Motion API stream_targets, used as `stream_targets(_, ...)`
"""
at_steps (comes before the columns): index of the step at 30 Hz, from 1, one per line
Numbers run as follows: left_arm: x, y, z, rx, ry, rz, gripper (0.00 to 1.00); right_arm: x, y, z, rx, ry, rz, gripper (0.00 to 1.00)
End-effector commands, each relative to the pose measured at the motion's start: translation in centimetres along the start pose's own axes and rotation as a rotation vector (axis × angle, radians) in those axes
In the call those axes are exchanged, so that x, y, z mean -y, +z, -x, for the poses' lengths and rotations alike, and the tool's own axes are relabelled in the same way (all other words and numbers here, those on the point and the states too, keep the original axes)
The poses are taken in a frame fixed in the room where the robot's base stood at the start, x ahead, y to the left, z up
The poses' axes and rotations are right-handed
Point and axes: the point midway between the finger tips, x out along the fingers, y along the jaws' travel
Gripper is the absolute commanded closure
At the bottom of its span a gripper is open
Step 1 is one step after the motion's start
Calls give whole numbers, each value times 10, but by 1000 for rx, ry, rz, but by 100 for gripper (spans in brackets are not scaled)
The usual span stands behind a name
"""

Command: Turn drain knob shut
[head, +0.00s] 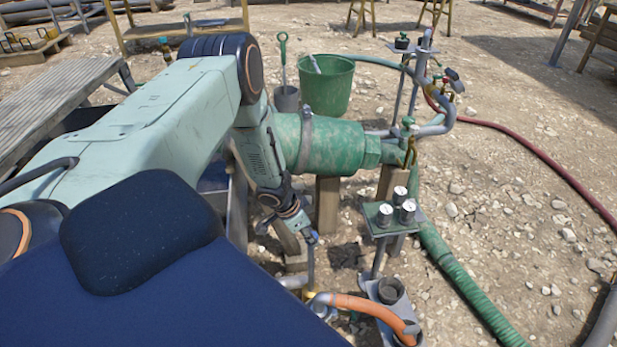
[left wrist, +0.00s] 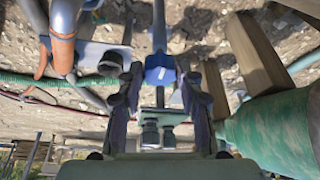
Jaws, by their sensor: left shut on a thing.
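The drain knob appears to be the blue knob (left wrist: 160,70) with a white mark, on a grey pipe, in the left wrist view. My left gripper (left wrist: 163,92) has one finger on each side of it and is shut on it. In the head view my left gripper (head: 300,225) reaches down to the upright grey pipe (head: 311,265) beside the green tank. The knob is mostly hidden there, so its turn position cannot be told. My right gripper is in neither view.
The green tank (head: 330,146) rests on wooden posts just above my gripper. An orange hose (head: 365,305) runs close below. A small stand with three white-topped gauges (head: 384,211) is to the right. A green bucket (head: 325,90) stands behind.

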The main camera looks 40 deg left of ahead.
Motion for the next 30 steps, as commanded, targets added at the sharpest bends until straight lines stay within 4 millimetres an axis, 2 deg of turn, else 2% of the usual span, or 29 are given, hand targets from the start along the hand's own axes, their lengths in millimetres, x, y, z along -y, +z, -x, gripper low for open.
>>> stream_targets(19, 1, -4, 0, -8, 8, -25, 95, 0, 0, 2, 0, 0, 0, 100)
stream_targets(20, 1, -4, 0, -8, 8, -25, 63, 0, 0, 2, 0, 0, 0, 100)
stream_targets(27, 0, -2, 0, -5, 8, -23, 42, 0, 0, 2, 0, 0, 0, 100)
stream_targets(30, 0, -2, 0, -4, 8, -22, 41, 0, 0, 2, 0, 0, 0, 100)
